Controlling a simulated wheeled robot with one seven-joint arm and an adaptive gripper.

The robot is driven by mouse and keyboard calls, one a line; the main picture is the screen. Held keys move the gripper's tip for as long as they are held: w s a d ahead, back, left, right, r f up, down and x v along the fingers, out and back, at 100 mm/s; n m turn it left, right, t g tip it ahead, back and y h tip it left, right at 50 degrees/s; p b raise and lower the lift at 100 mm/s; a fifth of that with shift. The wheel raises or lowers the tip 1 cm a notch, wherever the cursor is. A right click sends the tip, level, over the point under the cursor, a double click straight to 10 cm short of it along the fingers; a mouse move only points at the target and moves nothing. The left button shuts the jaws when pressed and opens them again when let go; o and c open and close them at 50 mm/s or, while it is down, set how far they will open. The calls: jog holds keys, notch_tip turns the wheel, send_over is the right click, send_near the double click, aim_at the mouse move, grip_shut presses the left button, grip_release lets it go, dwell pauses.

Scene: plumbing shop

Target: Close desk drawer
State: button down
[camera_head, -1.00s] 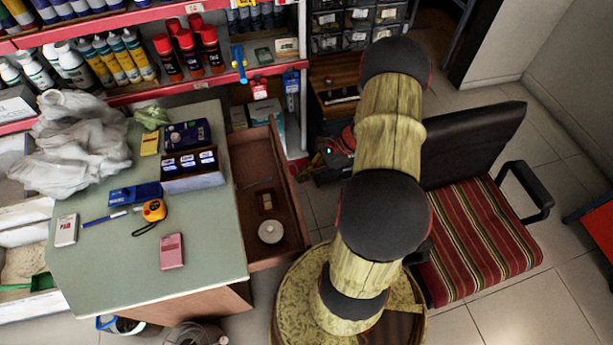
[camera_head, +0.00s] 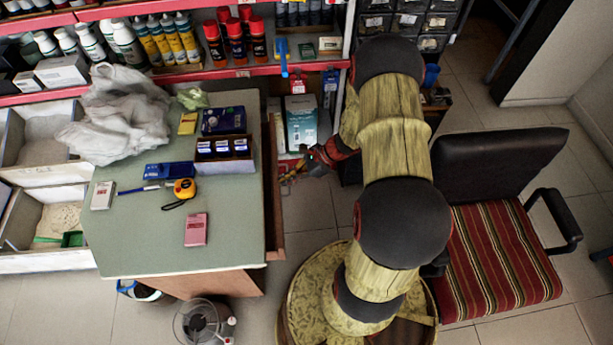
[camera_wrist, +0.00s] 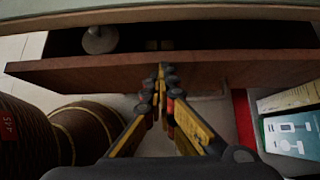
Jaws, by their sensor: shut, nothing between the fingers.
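The green-topped desk (camera_head: 215,240) stands at left in the head view. Its brown wooden drawer (camera_head: 276,205) shows only as a thin strip along the desk's right side. In the wrist view the drawer front (camera_wrist: 85,73) spans the picture, with a dark gap between it and the desk edge. A round white item (camera_wrist: 100,40) and small blocks lie inside. My gripper (camera_wrist: 163,72) is shut and empty, its fingertips at the drawer front, seemingly touching it.
A striped chair (camera_head: 495,255) stands at right. Shelves with bottles and boxes line the back, and a white-blue box (camera_wrist: 292,135) stands near my gripper. The desk top holds a plastic bag, tape measure and small boxes.

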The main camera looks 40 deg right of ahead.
jog(key=shift+w+a, duration=0.65)
jog(key=shift+a, duration=0.35)
jog(key=shift+w+a, duration=0.6)
jog(key=shift+a, duration=0.4)
